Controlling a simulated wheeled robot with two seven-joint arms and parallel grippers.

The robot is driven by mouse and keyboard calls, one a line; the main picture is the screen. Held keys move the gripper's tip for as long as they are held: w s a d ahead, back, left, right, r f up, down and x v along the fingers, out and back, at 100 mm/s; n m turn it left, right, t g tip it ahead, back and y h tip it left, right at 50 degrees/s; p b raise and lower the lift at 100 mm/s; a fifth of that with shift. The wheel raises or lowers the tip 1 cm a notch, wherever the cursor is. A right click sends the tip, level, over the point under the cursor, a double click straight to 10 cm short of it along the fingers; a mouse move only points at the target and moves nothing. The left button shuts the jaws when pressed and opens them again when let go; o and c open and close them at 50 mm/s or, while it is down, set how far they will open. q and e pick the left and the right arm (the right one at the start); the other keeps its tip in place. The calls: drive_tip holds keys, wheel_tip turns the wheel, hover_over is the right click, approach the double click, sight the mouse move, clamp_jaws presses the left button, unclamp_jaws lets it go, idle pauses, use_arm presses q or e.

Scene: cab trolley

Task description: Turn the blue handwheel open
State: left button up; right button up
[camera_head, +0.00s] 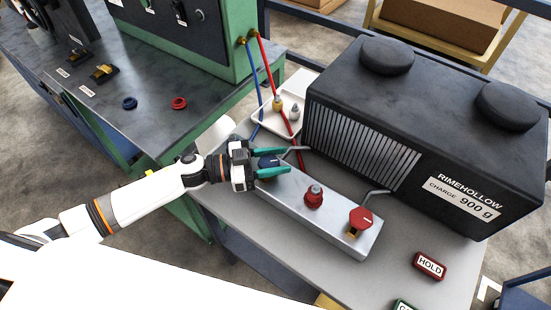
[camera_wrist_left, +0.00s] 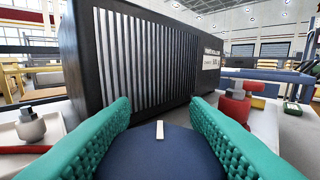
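The blue handwheel (camera_head: 268,161) sits at the left end of a silver block (camera_head: 316,238). In the left wrist view the blue handwheel (camera_wrist_left: 160,155) lies between my two green fingers, with a white mark on its top pointing away from me. My left gripper (camera_head: 276,162) is spread around the handwheel; the fingers stand on either side of it. Whether both fingers press on its rim is hard to tell. A red handwheel (camera_head: 360,219) sits at the block's right end, and a red fitting (camera_head: 314,196) stands between them. My right gripper is not in view.
A large black unit (camera_head: 400,130) stands directly behind the block. A white tray (camera_head: 265,124) with small fittings and blue and red hoses lies at the back left. A HOLD button (camera_head: 429,267) sits at the front right. A green cabinet (camera_head: 200,35) stands at the left.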

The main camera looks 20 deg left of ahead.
use_arm(q)
drive_tip(key=shift+w+r+n+t+y+p, duration=0.1)
drive_tip(key=shift+r+n+t+y+p, duration=0.1)
drive_tip(key=shift+n+t+y+p, duration=1.25)
drive_tip(key=n+t+y+p, duration=0.2)
drive_tip(key=t, duration=0.1)
drive_tip(key=shift+w+a+f, duration=0.1)
drive_tip(key=shift+w+a, duration=0.05)
drive_tip(key=shift+a+n+t+y, duration=0.1)
drive_tip(key=shift+n+t+y, duration=0.75)
drive_tip(key=shift+y, duration=0.1)
drive_tip(key=shift+w+a+f+n+t+y, duration=0.1)
drive_tip(key=shift+n+t+y, duration=0.4)
drive_tip(key=shift+y, duration=0.3)
drive_tip(key=shift+w+a+n+t+y, duration=0.1)
drive_tip(key=shift+n+t+y, duration=0.2)
drive_tip(key=shift+n+y, duration=0.4)
drive_tip(key=shift+y, duration=0.4)
drive_tip(key=o, duration=1)
drive_tip(key=shift+c, duration=0.2)
